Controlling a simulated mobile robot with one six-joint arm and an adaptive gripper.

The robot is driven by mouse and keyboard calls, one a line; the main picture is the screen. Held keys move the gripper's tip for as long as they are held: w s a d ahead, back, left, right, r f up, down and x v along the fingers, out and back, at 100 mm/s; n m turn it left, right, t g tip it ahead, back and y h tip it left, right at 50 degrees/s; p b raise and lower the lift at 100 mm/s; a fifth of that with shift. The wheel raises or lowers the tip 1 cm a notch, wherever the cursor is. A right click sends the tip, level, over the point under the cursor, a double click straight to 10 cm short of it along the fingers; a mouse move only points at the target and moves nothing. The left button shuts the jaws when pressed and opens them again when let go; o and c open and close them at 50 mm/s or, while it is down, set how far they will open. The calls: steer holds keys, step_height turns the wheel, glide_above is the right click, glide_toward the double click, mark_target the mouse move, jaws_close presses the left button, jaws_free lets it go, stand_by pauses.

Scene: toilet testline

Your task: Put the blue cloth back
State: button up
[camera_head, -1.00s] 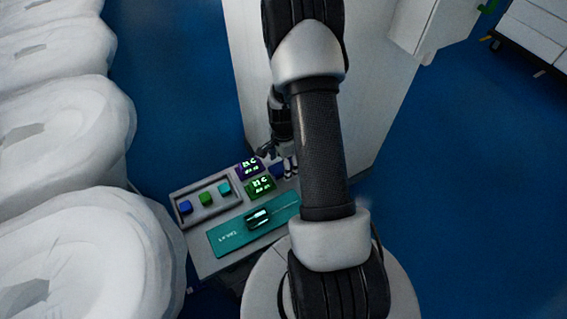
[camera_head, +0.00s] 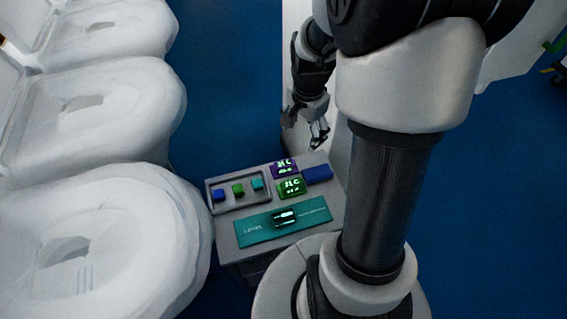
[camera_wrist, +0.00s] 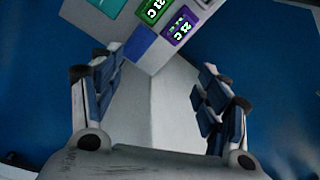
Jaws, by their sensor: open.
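The blue cloth (camera_head: 318,174) lies flat on the top of the small grey cart, at its back right corner beside the purple and green display boxes. It also shows in the wrist view (camera_wrist: 139,44), at the cart's edge. My gripper (camera_head: 318,143) is open and empty, above and behind the cart's far edge, apart from the cloth. In the wrist view, my gripper (camera_wrist: 155,88) has its two fingers spread wide with only the grey surface between them.
The cart also holds a grey tray (camera_head: 239,205) with blue, green and teal blocks, a purple display (camera_head: 284,169), a green display (camera_head: 291,188) and a teal mat (camera_head: 250,232) with a small dark device (camera_head: 285,217). White toilets (camera_head: 110,235) line the left. Blue floor is open behind.

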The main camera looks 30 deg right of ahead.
steer(key=s+a+r+n+t, duration=0.1)
steer(key=s+a+r+n, duration=0.15)
steer(key=a+r, duration=0.25)
steer(key=s+a+r+n+t, duration=0.1)
steer(key=s+a+r+n, duration=0.1)
steer(key=a+r+n, duration=0.3)
steer(key=s+a+r+n, duration=0.3)
steer(key=s+n, duration=0.1)
steer(key=s, duration=0.1)
steer(key=s+a+r+n+t, duration=0.1)
steer(key=s+a+r+n, duration=0.1)
steer(key=s, duration=0.4)
steer(key=shift+a+r+n+t+y, duration=0.3)
steer(key=shift+a+r+n, duration=0.1)
steer(key=shift+a+n, duration=0.5)
steer(key=shift+d+f, duration=0.1)
steer(key=shift+f+b, duration=0.4)
steer(key=shift+b, duration=0.1)
steer(key=shift+c, duration=0.4)
